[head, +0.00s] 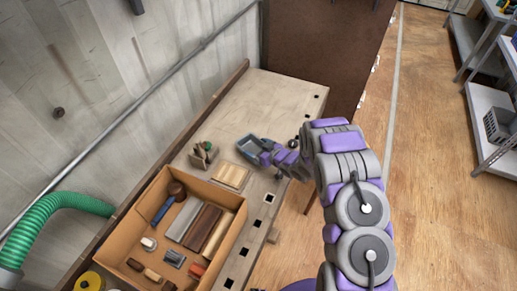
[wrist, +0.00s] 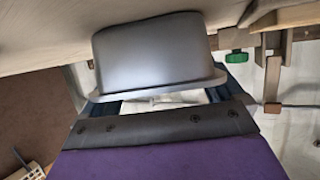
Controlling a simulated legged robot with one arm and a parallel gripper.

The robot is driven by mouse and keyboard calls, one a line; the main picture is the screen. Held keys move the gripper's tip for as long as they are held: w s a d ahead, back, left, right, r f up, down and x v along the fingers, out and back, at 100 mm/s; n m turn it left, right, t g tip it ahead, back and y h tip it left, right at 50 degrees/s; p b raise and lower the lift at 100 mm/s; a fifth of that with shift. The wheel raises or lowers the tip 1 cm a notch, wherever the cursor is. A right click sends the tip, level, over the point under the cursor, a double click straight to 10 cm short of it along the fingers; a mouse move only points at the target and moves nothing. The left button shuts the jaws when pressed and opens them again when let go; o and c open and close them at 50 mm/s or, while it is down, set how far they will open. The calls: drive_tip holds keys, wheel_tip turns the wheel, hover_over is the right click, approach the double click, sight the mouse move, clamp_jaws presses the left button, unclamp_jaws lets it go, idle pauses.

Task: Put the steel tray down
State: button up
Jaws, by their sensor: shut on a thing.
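The steel tray (head: 254,147) is a small grey, shallow rectangular dish over the far half of the workbench (head: 272,92). In the wrist view the tray (wrist: 152,55) is large, with its smooth side and rim between the dark fingers. My gripper (head: 265,157) is shut on the near right edge of the tray, and the gripper also shows in the wrist view (wrist: 160,98). The tray looks close to the bench top, but I cannot tell whether it touches it. The tray's underside is hidden in the head view.
A cardboard box (head: 133,227) of tools stands on the near bench. A wooden block (head: 232,177) and a small tool holder (head: 203,154) lie between box and tray. Bench top beyond the tray is clear. A brown cabinet (head: 325,55) stands behind. A green hose (head: 62,205) is at left.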

drive_tip(key=o, duration=0.8)
drive_tip(key=shift+a, duration=0.35)
drive_tip(key=shift+d+r, duration=0.1)
drive_tip(key=shift+d, duration=0.55)
drive_tip(key=p+v, duration=0.2)
drive_tip(key=v, duration=0.8)
drive_tip(key=shift+s+r, duration=0.2)
drive_tip(key=shift+s, duration=0.1)
drive_tip(key=shift+s+d+r, duration=0.15)
drive_tip(key=shift+s+d, duration=0.15)
drive_tip(key=shift+d, duration=0.3)
